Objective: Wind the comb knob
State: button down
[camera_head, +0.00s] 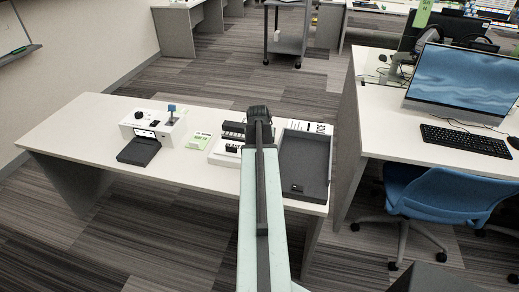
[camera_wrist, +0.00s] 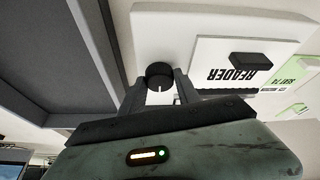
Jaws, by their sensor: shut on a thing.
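In the wrist view, a round black knob (camera_wrist: 158,74) with a short white mark on its face stands on a white panel (camera_wrist: 158,22). My gripper (camera_wrist: 160,86) has one grey finger on each side of the knob and is shut on it. The white mark points toward my gripper's body. In the head view, my arm reaches over the table, and my gripper (camera_head: 259,116) is at the white unit with black slotted parts (camera_head: 229,139). My arm hides the knob there.
A dark grey tray (camera_head: 313,141) lies right of my arm. A plate marked READER (camera_wrist: 238,38) is beside the knob. A white device with a blue-topped lever (camera_head: 171,108) and a green-white card (camera_head: 199,140) stand left. The table's left end is clear.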

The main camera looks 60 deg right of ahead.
jog(key=c, duration=0.9)
grip_release()
jog(key=shift+s, duration=0.35)
jog(key=shift+w, duration=0.15)
jog(key=shift+a+r+p, duration=0.15)
jog(key=shift+r+p, duration=0.45)
jog(key=p+v, duration=0.6)
jog(key=shift+a+r, duration=0.15)
jog(key=shift+r, duration=0.15)
